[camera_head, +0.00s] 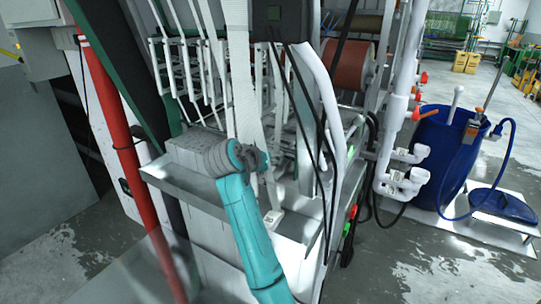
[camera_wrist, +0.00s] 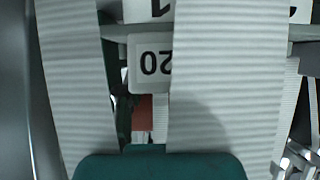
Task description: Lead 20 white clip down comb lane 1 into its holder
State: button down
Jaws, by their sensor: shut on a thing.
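My gripper (camera_head: 258,160) is at the end of my teal arm, shut, among white webbing straps at the front of the machine. In the wrist view a white tag with an upside-down 20 (camera_wrist: 150,64) marks the 20 white clip; wide webbing (camera_wrist: 222,80) covers its right side. The grip itself is hidden. Just beyond it is a grey bar (camera_wrist: 118,32), with an upside-down 1 label (camera_wrist: 160,9) above. I cannot make out the comb lane's slot or the holder.
White straps (camera_head: 240,70) hang close around my gripper. A metal ledge (camera_head: 205,188) lies below it. White pipes (camera_head: 398,100) and a blue barrel (camera_head: 445,150) stand to the right. A red post (camera_head: 108,120) stands left. Wet floor at lower right is open.

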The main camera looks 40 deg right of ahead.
dwell(0.3)
jog(key=c, duration=0.7)
grip_release()
jog(key=shift+o, duration=0.2)
jog(key=shift+a, duration=0.1)
jog(key=v, duration=1.1)
jog(key=shift+s+a, duration=0.15)
jog(key=shift+a, duration=0.2)
jog(key=shift+r, duration=0.15)
